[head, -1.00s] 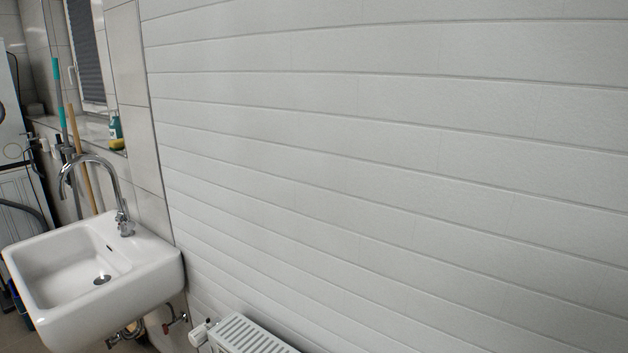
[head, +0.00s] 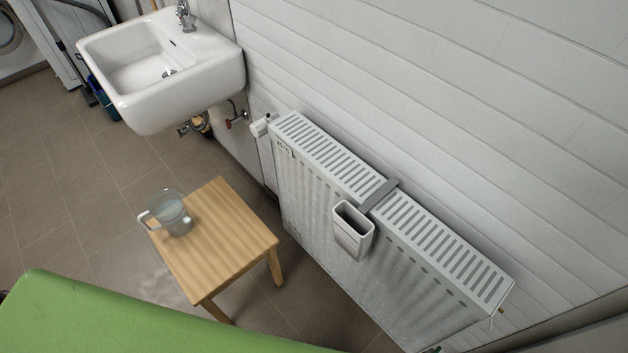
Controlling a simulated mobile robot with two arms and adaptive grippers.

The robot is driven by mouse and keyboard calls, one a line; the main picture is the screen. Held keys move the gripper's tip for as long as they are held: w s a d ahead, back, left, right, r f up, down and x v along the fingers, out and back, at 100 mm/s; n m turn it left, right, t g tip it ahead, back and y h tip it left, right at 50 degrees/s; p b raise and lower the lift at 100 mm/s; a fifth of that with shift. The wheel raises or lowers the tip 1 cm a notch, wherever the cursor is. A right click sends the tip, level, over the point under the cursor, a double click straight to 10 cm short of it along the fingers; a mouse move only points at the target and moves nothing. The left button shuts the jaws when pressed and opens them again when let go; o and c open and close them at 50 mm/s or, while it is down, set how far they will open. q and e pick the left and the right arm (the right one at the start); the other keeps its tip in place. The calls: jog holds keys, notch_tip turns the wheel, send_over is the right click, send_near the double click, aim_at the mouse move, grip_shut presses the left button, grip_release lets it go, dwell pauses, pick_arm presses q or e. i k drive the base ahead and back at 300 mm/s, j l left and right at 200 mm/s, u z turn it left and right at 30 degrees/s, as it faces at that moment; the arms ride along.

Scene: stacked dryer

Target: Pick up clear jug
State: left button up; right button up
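The clear jug (head: 173,213) stands upright on a small wooden stool (head: 213,262) in the head view, left of centre. It is see-through and greyish, and its handle is on its left side. It sits near the stool's far left edge. Neither of my grippers shows in the head view.
A white radiator (head: 330,215) with a grey holder (head: 353,232) hung on it runs along the wall, right of the stool. A white sink (head: 160,65) is on the wall behind. A green surface (head: 110,320) fills the lower left. Tiled floor (head: 60,170) left of the stool is clear.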

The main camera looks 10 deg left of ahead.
aim_at(167, 206)
jog(key=u, duration=1.6)
jog(key=i+j+z, duration=0.1)
jog(key=i+z, duration=0.25)
jog(key=k, duration=0.1)
